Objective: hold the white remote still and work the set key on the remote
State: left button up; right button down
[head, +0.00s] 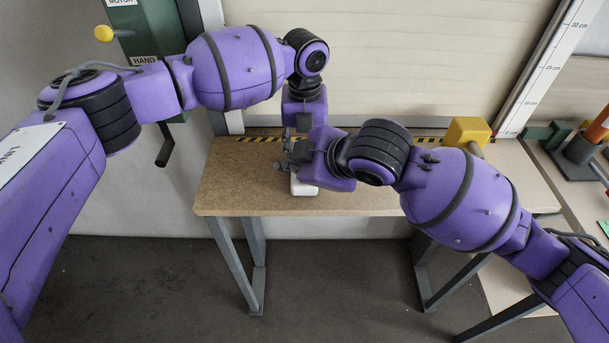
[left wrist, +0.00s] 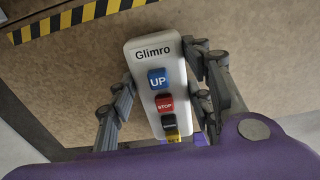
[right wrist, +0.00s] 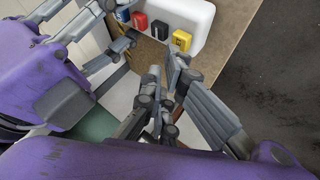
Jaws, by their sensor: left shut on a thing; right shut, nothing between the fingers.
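In the left wrist view the remote (left wrist: 150,52) shows the word Glimro, a blue UP key (left wrist: 157,79), a red STOP key (left wrist: 165,103), a black key (left wrist: 169,121) and a yellow key (left wrist: 173,137) whose label I cannot read. My left gripper (left wrist: 163,82) is shut on the remote, a finger on each long side. My right gripper (right wrist: 170,72) is shut and empty, its tips close to the yellow key (right wrist: 181,40); I cannot tell whether they touch it.
The bench (head: 235,190) has free room left of the remote. Striped tape (head: 262,139) runs along its back edge, before the shutter (head: 400,60). A yellow block (head: 467,132) stands at the right. A green box (head: 150,35) and a crank handle (head: 165,150) are at the left.

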jog(key=shift+f, duration=0.5)
dwell(0.5)
jog(key=shift+r, duration=0.95)
notch_tip(320, 180, up, 5)
dwell(0.4)
dwell(0.5)
pick_arm(q)
jog(key=o, duration=1.4)
jog(key=shift+c, duration=0.2)
